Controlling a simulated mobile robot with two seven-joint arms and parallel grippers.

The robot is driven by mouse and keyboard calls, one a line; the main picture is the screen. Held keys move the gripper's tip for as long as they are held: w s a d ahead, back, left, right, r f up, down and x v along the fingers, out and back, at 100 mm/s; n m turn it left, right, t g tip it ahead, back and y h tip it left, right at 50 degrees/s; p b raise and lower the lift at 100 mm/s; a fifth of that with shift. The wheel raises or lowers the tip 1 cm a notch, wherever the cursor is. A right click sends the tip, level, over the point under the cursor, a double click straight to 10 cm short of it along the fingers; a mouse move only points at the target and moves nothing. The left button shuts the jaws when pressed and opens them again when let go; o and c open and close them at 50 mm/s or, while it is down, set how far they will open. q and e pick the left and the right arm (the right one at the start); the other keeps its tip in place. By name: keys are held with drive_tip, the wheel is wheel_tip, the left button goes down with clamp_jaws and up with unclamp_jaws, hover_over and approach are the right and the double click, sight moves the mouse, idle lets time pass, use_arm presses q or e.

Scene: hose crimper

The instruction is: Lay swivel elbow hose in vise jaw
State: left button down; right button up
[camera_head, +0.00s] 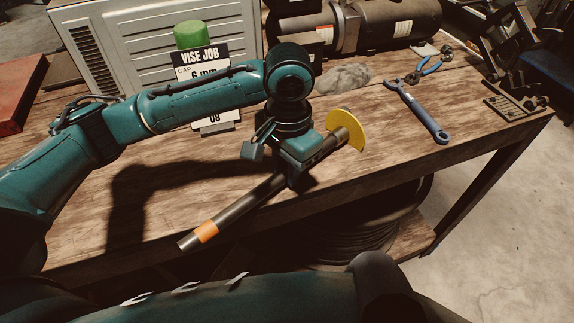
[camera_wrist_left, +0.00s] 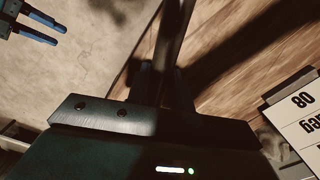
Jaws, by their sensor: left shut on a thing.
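A straight dark hose (camera_head: 249,200) has an orange band (camera_head: 207,232) near its lower left end and a yellow disc-like piece (camera_head: 350,133) at its upper right end. My left gripper (camera_head: 298,164) is shut on the hose, between the band and the yellow piece, over the bench's front edge. The hose slants, its orange-banded end toward me. The left wrist view shows it as a dark bar (camera_wrist_left: 173,45). Two blue fingers, apart and empty, apparently my right gripper (camera_wrist_left: 40,27), show there over the floor. I cannot make out a vise jaw for certain.
A "VISE JOB" card (camera_head: 204,59) with a 6 mm gap note stands on the wooden bench (camera_head: 400,165). A green cylinder (camera_head: 190,36), a blue wrench (camera_head: 420,110), pliers (camera_head: 430,66) and a dark metal fixture (camera_head: 515,100) are on it. The bench between gripper and wrench is mostly clear.

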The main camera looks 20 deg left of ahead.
drive_tip(key=shift+w+r, duration=0.2)
drive_tip(key=shift+r, duration=0.05)
use_arm(q)
drive_tip(key=c, duration=1.2)
unclamp_jaws()
drive_tip(key=shift+f, duration=0.1)
drive_tip(key=shift+c, duration=0.2)
use_arm(e)
drive_tip(key=shift+f, duration=0.2)
use_arm(q)
wheel_tip(320, 180, up, 12)
drive_tip(key=p, duration=0.1)
use_arm(e)
drive_tip(key=shift+s+d+f, duration=0.1)
drive_tip(key=shift+s+d, duration=0.15)
drive_tip(key=shift+s, duration=0.1)
use_arm(q)
drive_tip(key=shift+d, duration=0.1)
use_arm(e)
drive_tip(key=shift+w+r, duration=0.15)
drive_tip(key=shift+r, duration=0.05)
